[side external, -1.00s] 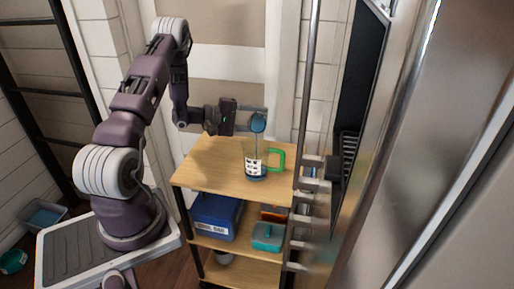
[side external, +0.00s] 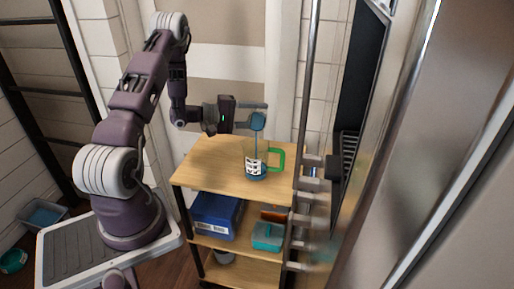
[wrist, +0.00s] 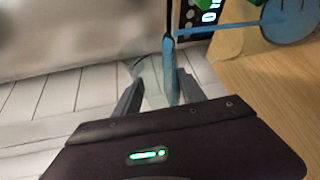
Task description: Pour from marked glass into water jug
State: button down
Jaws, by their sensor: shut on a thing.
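My gripper (side external: 255,114) is shut on the marked glass (side external: 258,122), a clear glass with blue liquid, held tipped above the cart top. In the wrist view the glass (wrist: 150,82) lies between my two fingers (wrist: 160,84), with blue liquid along one side. A thin blue stream runs down from the glass into the water jug (side external: 249,158). The jug is clear, with a green handle on its right and a black-and-white label. It stands upright on the cart, with blue liquid in its bottom. The wrist view shows only part of the jug at the top; any mark on the glass is unclear.
The wooden cart top (side external: 208,160) is bare left of the jug. A blue box (side external: 217,216) and a teal container (side external: 267,236) sit on the shelf below. Metal rails and a dark panel (side external: 357,85) stand close on the right.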

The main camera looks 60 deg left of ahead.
jog(key=shift+s+d+f+m+t, duration=0.15)
jog(key=shift+f+m+t, duration=0.15)
jog(key=shift+m, duration=0.4)
dwell(0.6)
jog(key=shift+s+d+r+m, duration=0.15)
jog(key=shift+r+m, duration=0.15)
jog(key=shift+m, duration=0.2)
dwell(0.5)
